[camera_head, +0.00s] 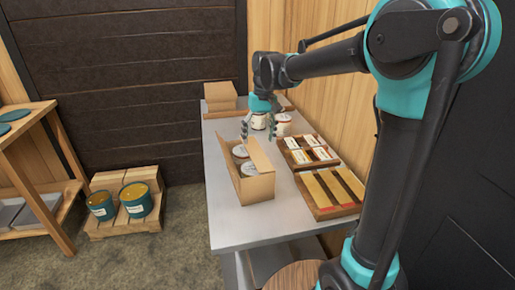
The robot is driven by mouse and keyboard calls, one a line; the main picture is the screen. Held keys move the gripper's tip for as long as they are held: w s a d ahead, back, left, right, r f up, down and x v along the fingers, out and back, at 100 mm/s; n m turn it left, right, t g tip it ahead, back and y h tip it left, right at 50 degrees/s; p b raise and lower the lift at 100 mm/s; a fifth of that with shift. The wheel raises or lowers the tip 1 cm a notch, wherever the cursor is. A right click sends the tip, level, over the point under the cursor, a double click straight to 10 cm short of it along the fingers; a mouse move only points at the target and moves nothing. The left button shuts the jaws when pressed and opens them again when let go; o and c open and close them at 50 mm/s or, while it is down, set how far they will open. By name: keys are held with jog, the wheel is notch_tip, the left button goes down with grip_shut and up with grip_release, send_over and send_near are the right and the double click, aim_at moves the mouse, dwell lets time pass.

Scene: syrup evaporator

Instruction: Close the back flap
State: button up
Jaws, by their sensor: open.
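An open cardboard box (257,190) stands on the grey table (232,234) with white-lidded containers (241,151) inside. A tall flap (260,154) stands up along its right side, and another flap (221,147) tilts outward at the left. I cannot make out the back flap clearly at the far end. My gripper (259,133) is open, just beyond the box's far end, with its fingers spread and pointing down. A white jar (258,121) shows between the fingers; I cannot tell whether they touch it. My gripper looks apart from the flaps.
Another white jar (283,129) stands right of my gripper. Two wooden trays, one with labelled packets (308,149) and one with long strips (325,192), lie along the table's right side. A cardboard box (220,96) stands at the far end. The table's near left is clear.

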aim_at(257, 153)
jog(key=shift+s+a+f, duration=0.1)
jog(key=shift+a+f, duration=0.05)
jog(key=shift+f, duration=1)
jog(key=shift+a+f, duration=0.1)
jog(key=shift+f, duration=1)
